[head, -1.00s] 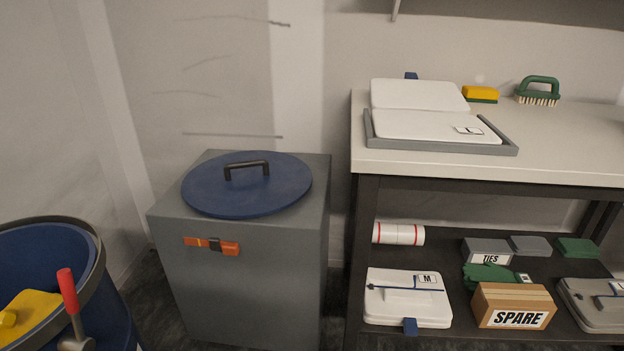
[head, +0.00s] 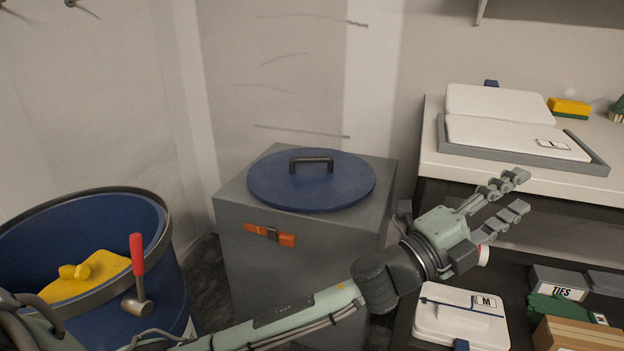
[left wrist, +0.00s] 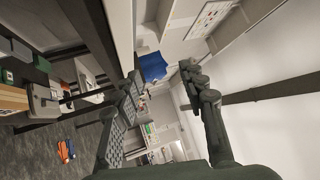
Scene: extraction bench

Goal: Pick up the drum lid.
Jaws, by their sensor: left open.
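The drum lid (head: 330,187) is a round blue disc with a black bar handle (head: 311,161) on top. It lies flat on a grey box-shaped stand in the head view. My left gripper (head: 516,193) is open and empty, to the right of the lid and apart from it, in front of the bench edge. Its fingers point up and to the right, away from the lid. In the left wrist view the open fingers (left wrist: 160,85) have nothing between them, and the lid does not show. My right gripper is not in view.
The grey stand (head: 240,275) has an orange latch on its front. At the right, a bench (head: 432,150) holds a grey tray with white cases, above a lower shelf with boxes.

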